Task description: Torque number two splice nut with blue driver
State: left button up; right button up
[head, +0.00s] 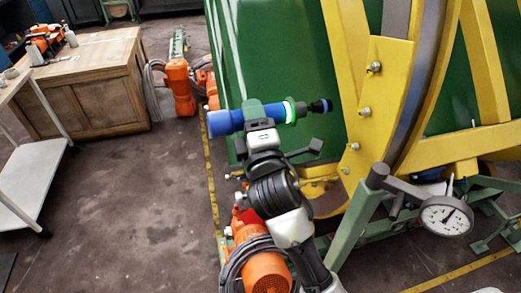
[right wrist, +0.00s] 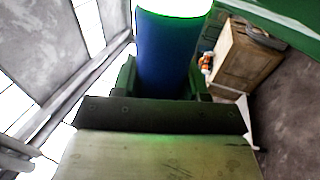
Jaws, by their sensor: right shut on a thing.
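The blue driver (head: 225,121) is held level in my right gripper (head: 263,113), which is shut around its body. A green ring (head: 289,111) glows near its front, and its dark socket tip (head: 320,106) points right, towards the yellow splice plate (head: 385,85). The tip looks apart from the plate. Several nuts sit along the plate: an upper nut (head: 374,68), a middle nut (head: 365,112) and a lower nut (head: 354,146). No number shows on them. The driver's blue body (right wrist: 168,50) also fills the top middle of the right wrist view. My left gripper is out of view.
A green post (head: 357,218) with a dial gauge (head: 446,216) stands to the right of my arm. An orange motor (head: 262,265) with cables is low beside it. A wooden bench (head: 85,90) and white cart (head: 30,180) stand left, with open floor between.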

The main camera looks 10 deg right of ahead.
jog(key=r, duration=0.3)
jog(key=r+t, duration=0.1)
jog(key=r, duration=0.2)
jog(key=s+r+t+p, duration=0.1)
jog(key=r, duration=0.2)
jog(key=shift+s+r, duration=0.1)
jog(key=shift+r, duration=0.2)
jog(key=shift+d+p, duration=0.3)
jog(key=shift+d, duration=0.8)
jog(key=shift+d+f, duration=0.15)
jog(key=shift+d, duration=1.9)
jog(key=shift+p, duration=0.45)
